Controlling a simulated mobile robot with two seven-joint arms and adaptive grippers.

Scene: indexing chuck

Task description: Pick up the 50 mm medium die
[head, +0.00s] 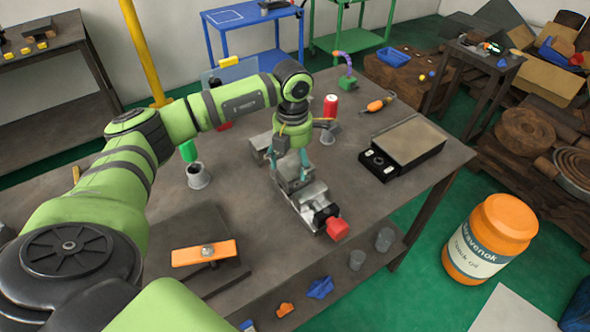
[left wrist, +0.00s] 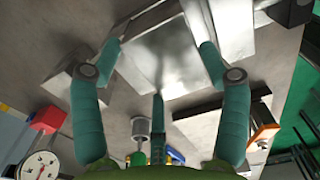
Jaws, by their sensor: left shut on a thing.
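My left gripper (head: 290,165) is over the middle of the grey table, pointing down. The block looks like the die, but no size marking can be read. It sits at the grey metal fixture with the black front part and red cube (head: 339,228); whether it is clear of what lies under it I cannot tell. Another grey block (head: 259,144) is just left. My right gripper is out of view.
A grey cup-like part (head: 198,176) stands at left and a red can (head: 330,105) behind. A black box with a beige top (head: 408,140) is at right. An orange-topped piece (head: 204,253) lies at front left. Table between the fixture and box is clear.

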